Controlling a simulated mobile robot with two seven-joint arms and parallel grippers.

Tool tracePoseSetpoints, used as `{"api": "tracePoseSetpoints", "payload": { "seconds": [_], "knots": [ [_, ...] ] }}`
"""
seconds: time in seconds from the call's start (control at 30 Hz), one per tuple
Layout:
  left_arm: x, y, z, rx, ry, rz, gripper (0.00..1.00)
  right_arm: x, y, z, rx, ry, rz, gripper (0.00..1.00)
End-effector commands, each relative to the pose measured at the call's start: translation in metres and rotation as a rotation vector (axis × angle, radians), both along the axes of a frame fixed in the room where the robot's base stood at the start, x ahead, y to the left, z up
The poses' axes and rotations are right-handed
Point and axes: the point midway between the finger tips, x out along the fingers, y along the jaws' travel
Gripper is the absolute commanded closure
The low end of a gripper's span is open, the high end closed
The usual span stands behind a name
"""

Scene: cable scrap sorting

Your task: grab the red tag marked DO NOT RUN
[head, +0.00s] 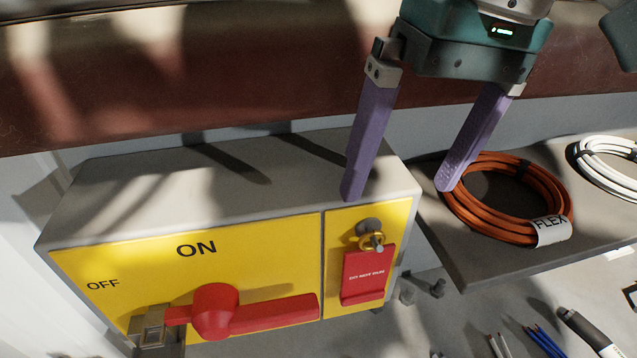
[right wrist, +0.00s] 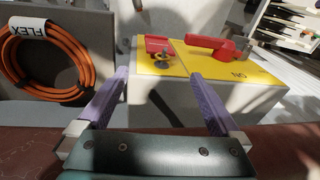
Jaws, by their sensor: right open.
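The red tag (head: 362,275) marked DO NOT RUN hangs on the right part of the yellow front of a grey switch box (head: 130,202). A brass-coloured ring or lock (head: 372,241) sits at its top edge. In the right wrist view the tag (right wrist: 155,44) lies beyond the fingers, between them in the picture. My right gripper (head: 397,192) is open and empty, above and behind the box's right end. One purple finger overlaps the box top in the head view; the other overlaps an orange coil. My left gripper is not in view.
A red switch handle (head: 265,314) projects from the box front, left of the tag. The orange cable coil labelled FLEX (head: 508,232) lies on a grey shelf (head: 475,268) to the right. A white coil (head: 610,165) lies farther right. Loose cable pieces (head: 545,340) lie below.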

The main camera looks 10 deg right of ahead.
Motion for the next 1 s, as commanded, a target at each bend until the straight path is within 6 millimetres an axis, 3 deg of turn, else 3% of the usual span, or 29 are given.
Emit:
{"api": "tracePoseSetpoints", "payload": {
  "seconds": [0.47,0.7,1.0],
  "knots": [
    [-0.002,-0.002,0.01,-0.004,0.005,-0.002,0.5,0.004,0.009,-0.053,-0.005,0.008,-0.009,0.0],
    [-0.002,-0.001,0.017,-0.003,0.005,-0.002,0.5,0.005,0.018,-0.089,-0.004,0.005,-0.009,0.0],
    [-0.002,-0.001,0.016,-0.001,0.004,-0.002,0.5,0.006,0.018,-0.095,-0.004,0.002,-0.007,0.0]
  ]
}}
